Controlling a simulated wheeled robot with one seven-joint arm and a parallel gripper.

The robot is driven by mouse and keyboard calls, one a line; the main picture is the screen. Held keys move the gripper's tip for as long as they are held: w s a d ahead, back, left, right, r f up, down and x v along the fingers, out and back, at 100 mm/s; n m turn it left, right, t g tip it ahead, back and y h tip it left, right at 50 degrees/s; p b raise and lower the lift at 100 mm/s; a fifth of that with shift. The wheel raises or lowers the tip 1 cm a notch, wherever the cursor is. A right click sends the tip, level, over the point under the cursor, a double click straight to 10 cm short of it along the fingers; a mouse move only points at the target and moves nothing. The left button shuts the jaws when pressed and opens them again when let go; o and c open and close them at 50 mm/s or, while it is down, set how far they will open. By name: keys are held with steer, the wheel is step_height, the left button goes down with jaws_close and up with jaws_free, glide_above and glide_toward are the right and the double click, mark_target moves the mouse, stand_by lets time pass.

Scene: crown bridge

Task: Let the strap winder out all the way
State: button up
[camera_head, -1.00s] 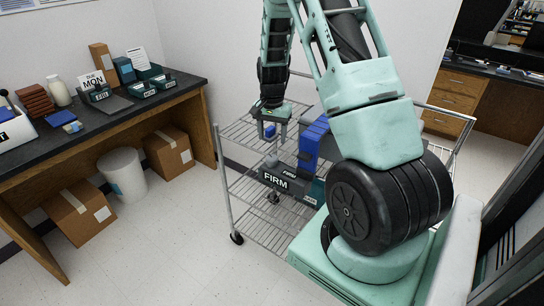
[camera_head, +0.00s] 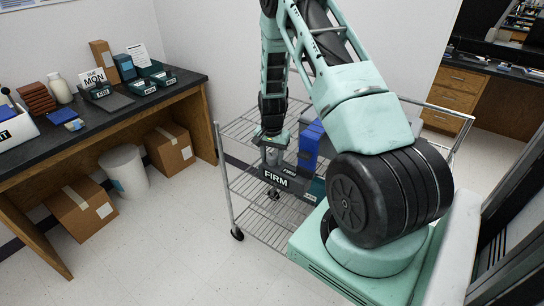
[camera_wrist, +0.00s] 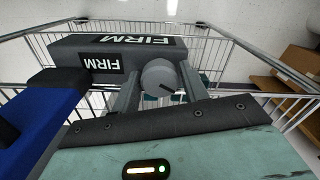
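A dark grey block with FIRM labels (camera_head: 278,179) sits on the wire cart. It also shows across the upper left of the wrist view (camera_wrist: 75,47). A round grey knob with a short black mark (camera_wrist: 160,77), apparently the strap winder's, stands beside the block in the wrist view. My gripper (camera_wrist: 162,90) has one finger on each side of the knob, and the fingers are apart. I cannot tell whether they touch it. In the head view my gripper (camera_head: 271,151) points down over the cart, and the winder's lower parts are hidden. No strap shows clearly.
A blue object (camera_wrist: 38,115) stands close to my gripper and also shows in the head view (camera_head: 309,146). The wire cart (camera_head: 230,190) has raised rails. A black-topped bench (camera_head: 105,115) is at the left, with boxes and a white bin (camera_head: 124,172) below.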

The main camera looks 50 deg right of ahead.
steer(key=c, duration=0.5)
steer(key=shift+c, duration=0.2)
steer(key=shift+n, duration=0.4)
steer(key=n+b, duration=0.2)
steer(key=n, duration=0.2)
steer(key=shift+n, duration=0.3)
steer(key=n, duration=1)
steer(key=shift+n, duration=0.4)
steer(key=n+p, duration=0.1)
steer(key=n, duration=0.4)
steer(key=shift+p, duration=0.35)
steer(key=shift+n, duration=0.4)
